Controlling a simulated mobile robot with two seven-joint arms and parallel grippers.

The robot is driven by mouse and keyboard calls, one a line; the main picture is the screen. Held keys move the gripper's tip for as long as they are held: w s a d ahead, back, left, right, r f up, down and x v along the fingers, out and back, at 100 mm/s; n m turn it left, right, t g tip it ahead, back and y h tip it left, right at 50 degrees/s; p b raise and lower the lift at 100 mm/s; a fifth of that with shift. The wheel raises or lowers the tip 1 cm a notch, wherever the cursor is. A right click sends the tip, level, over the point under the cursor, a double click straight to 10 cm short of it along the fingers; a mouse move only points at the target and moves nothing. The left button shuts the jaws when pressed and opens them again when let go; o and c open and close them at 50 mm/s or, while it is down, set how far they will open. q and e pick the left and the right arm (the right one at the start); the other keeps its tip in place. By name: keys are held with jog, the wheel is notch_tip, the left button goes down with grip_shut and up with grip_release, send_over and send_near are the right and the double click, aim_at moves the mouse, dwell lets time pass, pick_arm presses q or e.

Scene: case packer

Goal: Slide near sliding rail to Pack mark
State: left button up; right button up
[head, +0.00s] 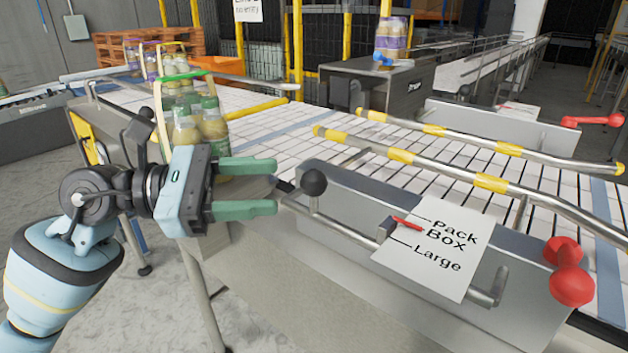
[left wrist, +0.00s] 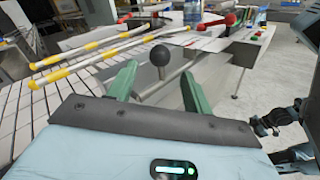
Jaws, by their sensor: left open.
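The near sliding rail (head: 400,156) is a silver bar with yellow bands above the near side of the conveyor; it also shows in the left wrist view (left wrist: 100,57). A black ball knob (head: 314,182) stands on a bent rod at the left end of the near side panel. In the left wrist view the knob (left wrist: 160,55) shows between and beyond the fingertips, apparently untouched.
Red knobs (head: 570,272) stick out at the panel's right end. Bottle packs (head: 190,115) stand on the conveyor behind my left wrist. Open floor lies in front of the conveyor.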

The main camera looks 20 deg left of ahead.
aim_at(314, 183)
pick_arm(q)
jog(key=p+x, duration=0.1)
jog(key=x, duration=0.2)
jog(key=p+x, duration=0.1)
jog(key=x, duration=0.2)
jog(key=shift+w+d+r, duration=0.15)
jog(key=shift+d+r, duration=0.1)
jog(key=shift+d, duration=0.05)
jog(key=shift+w+d+f, duration=0.2)
jog(key=shift+d, duration=0.2)
pick_arm(e)
jog(key=r, duration=0.1)
jog(key=w+r, duration=0.1)
jog(key=r, duration=0.1)
jog(key=shift+w+t, duration=0.25)
jog(key=shift+t, duration=0.05)
jog(key=shift+d, duration=0.1)
pick_arm(q)
grip_shut()
pick_arm(e)
jog(key=shift+w, duration=0.1)
